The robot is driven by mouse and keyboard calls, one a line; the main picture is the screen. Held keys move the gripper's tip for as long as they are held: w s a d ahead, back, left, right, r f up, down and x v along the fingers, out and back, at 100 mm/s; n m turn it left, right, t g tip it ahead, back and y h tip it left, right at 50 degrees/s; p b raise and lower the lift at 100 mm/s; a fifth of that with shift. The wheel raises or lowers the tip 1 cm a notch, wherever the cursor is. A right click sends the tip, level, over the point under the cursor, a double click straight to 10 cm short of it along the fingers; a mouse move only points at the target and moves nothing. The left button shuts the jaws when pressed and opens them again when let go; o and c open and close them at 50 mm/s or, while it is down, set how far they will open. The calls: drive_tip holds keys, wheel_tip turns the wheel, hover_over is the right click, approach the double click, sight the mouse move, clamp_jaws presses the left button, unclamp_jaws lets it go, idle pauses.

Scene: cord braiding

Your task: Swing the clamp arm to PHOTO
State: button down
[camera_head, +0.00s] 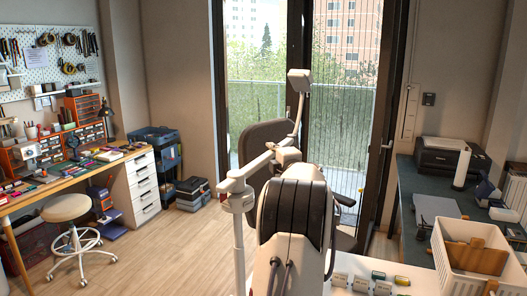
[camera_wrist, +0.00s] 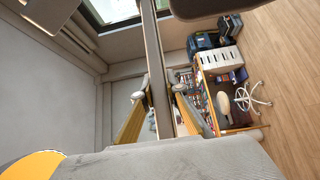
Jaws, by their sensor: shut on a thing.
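In the wrist view my gripper (camera_wrist: 160,118) is shut on a long, straight grey bar (camera_wrist: 157,60) that passes between its two fingers and runs up out of the picture. The bar appears to be part of the clamp arm; its ends are not clear. In the head view a slim white jointed arm (camera_head: 264,170) rises from a white post, bends at its joints and ends in a small boxy head. Whether this is the clamp arm or mine I cannot tell. My fingertips are not distinguishable there. No PHOTO marking is readable.
A dark chair (camera_head: 262,141) stands behind the jointed arm. A bench with tools (camera_head: 143,157) and a stool (camera_head: 66,207) are at the left. A dark counter with a printer (camera_head: 450,157) and a white basket (camera_head: 448,262) is at the right. Floor at the left is partly clear.

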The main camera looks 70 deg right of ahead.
drive_tip(key=shift+s+a+m+g+h, duration=0.15)
drive_tip(key=shift+s+m+g+h, duration=0.45)
drive_tip(key=shift+s, duration=0.5)
drive_tip(key=shift+s+a+m+g+h, duration=0.15)
drive_tip(key=shift+s+m+g+h, duration=0.2)
drive_tip(key=shift+s+g, duration=0.55)
drive_tip(key=shift+s, duration=0.15)
drive_tip(key=c, duration=2)
unclamp_jaws()
drive_tip(key=shift+s+a, duration=0.1)
drive_tip(key=shift+a, duration=0.05)
drive_tip(key=v, duration=1.1)
drive_tip(key=shift+s+a, duration=0.25)
drive_tip(key=shift+f+m, duration=0.1)
drive_tip(key=shift+m, duration=0.15)
